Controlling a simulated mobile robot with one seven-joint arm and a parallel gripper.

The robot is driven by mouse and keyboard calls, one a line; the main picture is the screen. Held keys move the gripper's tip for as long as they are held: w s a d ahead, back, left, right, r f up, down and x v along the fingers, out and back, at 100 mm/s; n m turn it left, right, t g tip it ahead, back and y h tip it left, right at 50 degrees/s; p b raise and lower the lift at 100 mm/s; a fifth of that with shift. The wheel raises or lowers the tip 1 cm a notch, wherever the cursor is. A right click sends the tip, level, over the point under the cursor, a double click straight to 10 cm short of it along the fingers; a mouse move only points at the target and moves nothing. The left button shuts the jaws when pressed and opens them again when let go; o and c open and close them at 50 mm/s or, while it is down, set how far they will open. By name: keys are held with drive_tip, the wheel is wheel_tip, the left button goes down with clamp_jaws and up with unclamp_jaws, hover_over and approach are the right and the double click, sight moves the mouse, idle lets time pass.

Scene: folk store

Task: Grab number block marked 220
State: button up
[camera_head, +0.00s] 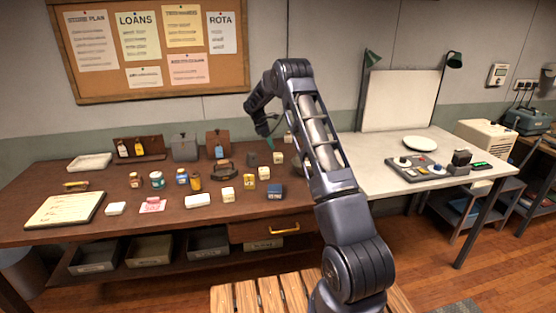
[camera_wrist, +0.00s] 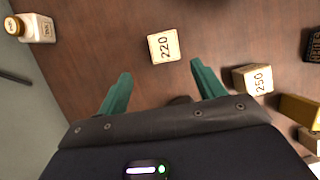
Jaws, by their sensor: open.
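The block marked 220 (camera_wrist: 163,47) is a small cream cube on the brown wooden table. In the wrist view it lies beyond and between the fingertips of my gripper (camera_wrist: 158,70), touching neither. My gripper is open and empty, its two green fingers spread wide. In the head view my gripper (camera_head: 267,137) hangs over the back right of the brown table, pointing down. Small pale blocks are near it there, but their numbers are too small to read.
A block marked 250 (camera_wrist: 253,80) lies just right of the right finger. A white ink bottle (camera_wrist: 34,27) is at the upper left, near the grey wall. A gold block (camera_wrist: 300,110) is at the right edge. Several small items fill the brown table (camera_head: 75,238).

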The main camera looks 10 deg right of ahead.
sight(277, 154)
drive_tip(key=x, duration=0.5)
drive_tip(key=shift+s+x, duration=0.2)
drive_tip(key=shift+x, duration=1)
drive_tip(key=shift+s+x, duration=0.25)
drive_tip(key=shift+x, duration=1)
drive_tip(key=shift+r, duration=0.1)
drive_tip(key=c, duration=1.1)
drive_tip(key=shift+o, duration=0.2)
